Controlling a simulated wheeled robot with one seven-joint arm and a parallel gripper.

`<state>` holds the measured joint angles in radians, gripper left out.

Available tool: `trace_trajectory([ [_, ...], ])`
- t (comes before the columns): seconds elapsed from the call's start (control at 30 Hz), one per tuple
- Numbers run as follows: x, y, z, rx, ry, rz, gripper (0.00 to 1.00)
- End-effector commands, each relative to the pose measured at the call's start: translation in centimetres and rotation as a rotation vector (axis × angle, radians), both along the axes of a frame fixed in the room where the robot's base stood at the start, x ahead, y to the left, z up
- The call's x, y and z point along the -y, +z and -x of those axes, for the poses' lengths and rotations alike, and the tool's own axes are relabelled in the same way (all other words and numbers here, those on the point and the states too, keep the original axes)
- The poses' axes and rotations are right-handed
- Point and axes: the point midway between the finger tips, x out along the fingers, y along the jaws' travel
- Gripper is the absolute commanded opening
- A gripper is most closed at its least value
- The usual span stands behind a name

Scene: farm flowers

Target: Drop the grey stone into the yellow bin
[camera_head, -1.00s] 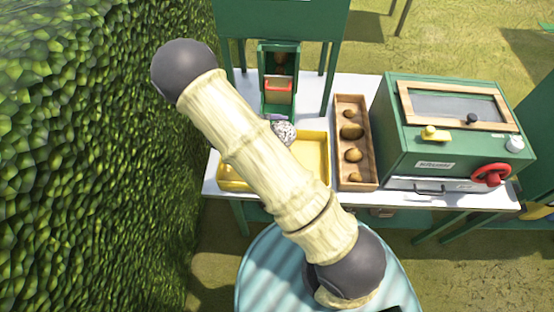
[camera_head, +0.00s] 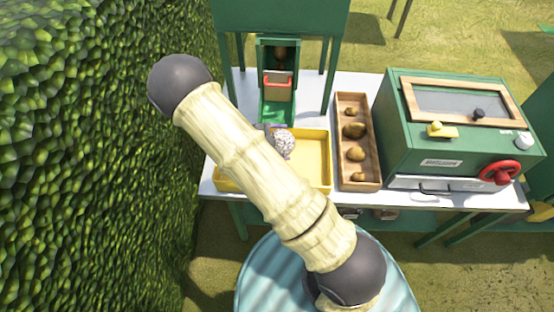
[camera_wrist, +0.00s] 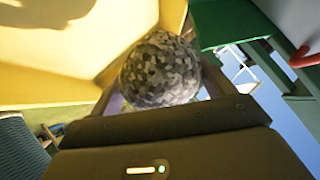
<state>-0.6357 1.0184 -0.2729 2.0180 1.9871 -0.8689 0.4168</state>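The speckled grey stone (camera_head: 284,142) shows over the back part of the yellow bin (camera_head: 318,160) in the head view. In the wrist view the stone (camera_wrist: 160,70) sits between the fingers of my gripper (camera_wrist: 160,98), which is shut on it. The yellow bin's wall (camera_wrist: 120,30) fills the upper left of the wrist view, close beside the stone. My arm hides the bin's middle and left part in the head view. The exact gap between stone and bin floor cannot be told.
A green dispenser (camera_head: 277,85) with a red-edged flap stands behind the bin. A wooden tray (camera_head: 373,150) with several brown lumps lies right of the bin. A green box machine (camera_head: 400,135) with a red wheel (camera_head: 500,172) stands further right. A hedge (camera_head: 90,200) borders the left.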

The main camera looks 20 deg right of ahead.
Motion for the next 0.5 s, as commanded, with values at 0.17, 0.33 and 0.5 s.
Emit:
trace_trajectory([
  [0.17, 0.0, 0.1, 0.0, 0.001, 0.000, 0.001, 1.00],
  [0.33, -0.1, 0.0, 0.0, -0.001, 0.001, -0.002, 1.00],
  [0.5, -1.2, 0.5, 0.2, 0.000, 0.003, -0.003, 1.00],
])
